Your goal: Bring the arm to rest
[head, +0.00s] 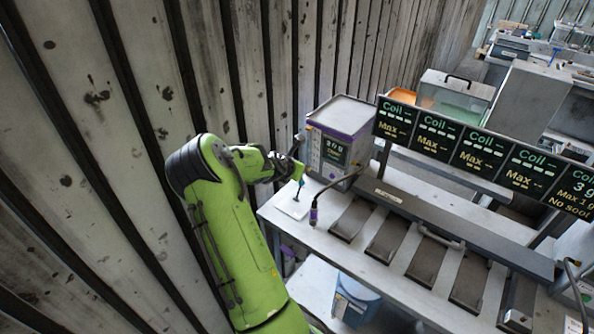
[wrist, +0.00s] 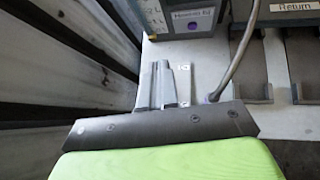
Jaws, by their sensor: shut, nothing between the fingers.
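My green arm (head: 235,240) is raised at the left and bends over toward the left end of the workbench. My gripper (head: 297,177) is above the bench's left corner, beside the control box. In the wrist view my gripper (wrist: 166,66) shows its two grey fingers together, shut and empty.
The purple-trimmed control box (head: 341,135) stands just right of the gripper. A cabled probe (head: 313,214) and several dark trays (head: 352,220) lie along the bench. Coil displays (head: 437,135) stand behind. A plank wall (head: 130,120) is at the left. A blue bucket (head: 355,300) is below.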

